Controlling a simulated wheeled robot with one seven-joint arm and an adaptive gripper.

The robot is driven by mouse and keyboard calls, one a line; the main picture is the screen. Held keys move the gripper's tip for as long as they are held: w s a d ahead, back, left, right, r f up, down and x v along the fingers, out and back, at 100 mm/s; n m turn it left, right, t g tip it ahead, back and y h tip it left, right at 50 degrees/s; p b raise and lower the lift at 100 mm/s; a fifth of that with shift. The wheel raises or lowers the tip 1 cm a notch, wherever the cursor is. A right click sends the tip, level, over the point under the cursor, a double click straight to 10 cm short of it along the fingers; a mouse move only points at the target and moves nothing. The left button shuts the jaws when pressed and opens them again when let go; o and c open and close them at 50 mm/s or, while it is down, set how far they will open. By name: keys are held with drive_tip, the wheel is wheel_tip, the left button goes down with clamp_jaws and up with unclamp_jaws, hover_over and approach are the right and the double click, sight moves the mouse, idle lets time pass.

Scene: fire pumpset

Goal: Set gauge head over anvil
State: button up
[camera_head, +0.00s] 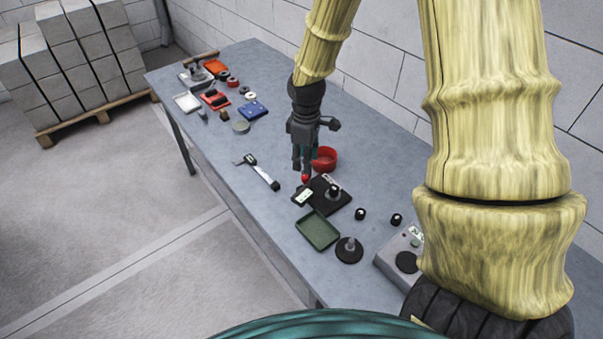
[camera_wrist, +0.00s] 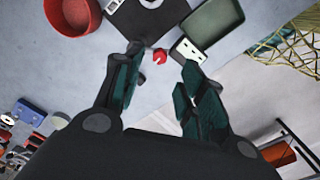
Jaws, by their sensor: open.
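A small dark gauge head (camera_head: 302,196) with a white display lies at the left edge of a black square plate (camera_head: 322,205). In the wrist view the gauge head (camera_wrist: 190,50) is by the right fingertip and the plate (camera_wrist: 128,22) is beyond the fingers. A small red part (camera_wrist: 160,56) shows between the fingertips; I cannot tell what it belongs to. My gripper (camera_head: 305,175) is open above the plate's back left side, and its spread fingers (camera_wrist: 163,62) hold nothing. A dark cylinder (camera_head: 334,191) stands on the plate. I cannot tell which part is the anvil.
A red bowl (camera_head: 324,160) stands close behind my gripper. A green tray (camera_head: 318,231), a round black base with a post (camera_head: 349,250) and a grey device (camera_head: 400,256) are nearer. A caliper (camera_head: 262,176) lies left. Bare table (camera_head: 215,150) extends left.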

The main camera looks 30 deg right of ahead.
sight(306, 177)
drive_tip(key=shift+f+p, duration=0.8)
drive_tip(key=shift+f, duration=2.45)
